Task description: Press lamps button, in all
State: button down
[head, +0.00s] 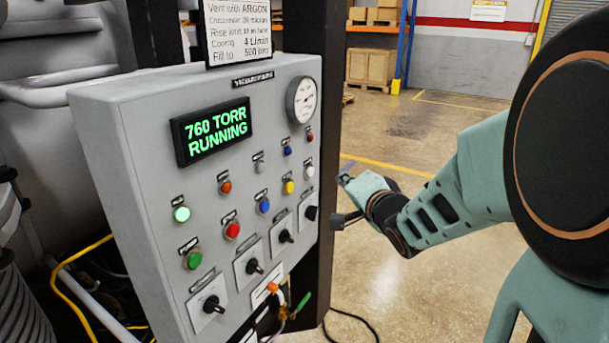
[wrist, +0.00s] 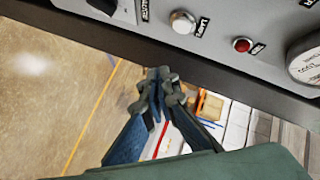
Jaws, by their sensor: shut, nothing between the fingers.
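The lamps button is a white round button (head: 310,171) in the right-hand column of the grey control panel (head: 150,240). In the wrist view the white button (wrist: 183,22) is near the top, with a small label beside it that appears to read LAMPS. My gripper (head: 347,179) is to the right of the panel, apart from the button. In the wrist view my gripper (wrist: 160,76) is shut and empty, its fingertips below the panel's edge in the picture. Whether the button is lit is unclear.
A red button (head: 310,137) and a gauge (head: 302,100) are above the white button, and a black knob (head: 311,213) is below it. The display (head: 213,131) reads 760 TORR RUNNING. A dark post (head: 328,60) stands behind the panel. The floor to the right is open.

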jog(key=shift+w+a+b, duration=0.45)
jog(key=shift+w+a, duration=0.3)
jog(key=shift+a, duration=0.3)
jog(key=shift+w+a+b, duration=0.45)
jog(key=shift+w+a, duration=0.3)
jog(key=shift+a, duration=0.25)
jog(key=shift+a, duration=0.1)
jog(key=shift+w+a, duration=0.25)
jog(key=shift+w+a+b, duration=0.2)
jog(key=shift+a+b, duration=0.15)
jog(key=shift+b, duration=0.05)
dwell(0.5)
jog(key=shift+d, duration=0.15)
jog(key=shift+s+d+p, duration=0.45)
jog(key=shift+d, duration=0.05)
dwell(0.3)
jog(key=s+d+p, duration=0.1)
jog(key=d, duration=0.1)
jog(key=s+d+p, duration=0.1)
jog(key=s+d, duration=0.1)
jog(key=shift+p, duration=0.3)
